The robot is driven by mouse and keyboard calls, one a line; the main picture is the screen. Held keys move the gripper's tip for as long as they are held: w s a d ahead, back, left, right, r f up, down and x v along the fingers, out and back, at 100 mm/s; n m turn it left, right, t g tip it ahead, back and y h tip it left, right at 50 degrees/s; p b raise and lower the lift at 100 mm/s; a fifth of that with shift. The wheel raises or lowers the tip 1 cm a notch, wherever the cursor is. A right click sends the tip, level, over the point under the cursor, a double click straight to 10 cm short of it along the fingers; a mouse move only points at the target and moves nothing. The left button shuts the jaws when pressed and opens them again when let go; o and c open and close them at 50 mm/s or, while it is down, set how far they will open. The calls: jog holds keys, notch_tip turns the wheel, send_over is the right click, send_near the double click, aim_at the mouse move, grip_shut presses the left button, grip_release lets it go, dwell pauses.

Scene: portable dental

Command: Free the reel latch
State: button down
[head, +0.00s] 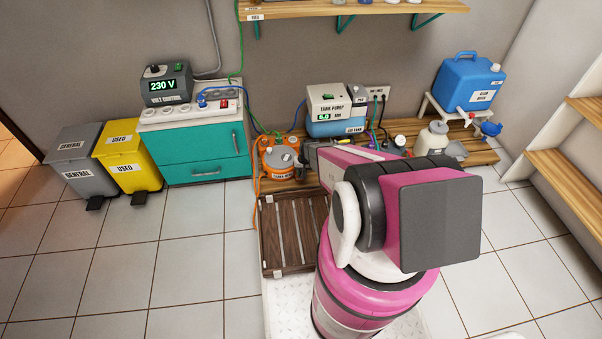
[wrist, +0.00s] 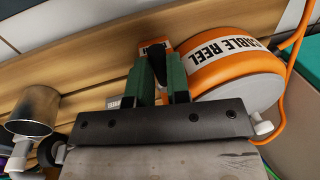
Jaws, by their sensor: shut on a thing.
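The orange cable reel (head: 279,163) stands on the low wooden shelf, left of my gripper in the head view. In the wrist view the reel (wrist: 225,68) lies just right of the fingers, with its "CABLE REEL" label facing up. My gripper (wrist: 159,62) has green fingers with dark pads, close beside the reel, shut on a small part that I take as the reel latch. The fingers hide most of it. A small orange piece with a pale label (wrist: 152,44) shows just beyond the fingertips. In the head view my arm hides the fingertips.
A tank pump (head: 332,104) on a blue tank stands behind my gripper. A metal cup (wrist: 36,108) is left of the fingers in the wrist view. An orange cable (wrist: 296,40) loops beside the reel. A dark slatted tray (head: 275,268) lies in front of the shelf.

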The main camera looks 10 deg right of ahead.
jog(key=c, duration=1.1)
grip_release()
notch_tip(320, 180, up, 11)
jog(key=d, duration=0.2)
jog(key=shift+f, duration=0.15)
jog(key=s+r, duration=0.5)
jog(key=r, duration=0.5)
jog(key=s+d+r+h, duration=0.1)
jog(key=s+r, duration=0.5)
jog(key=r, duration=0.4)
jog(key=s+r+h, duration=0.1)
jog(key=s+r, duration=0.5)
jog(key=r, duration=0.5)
jog(key=shift+s+d, duration=0.2)
jog(key=shift+s, duration=0.05)
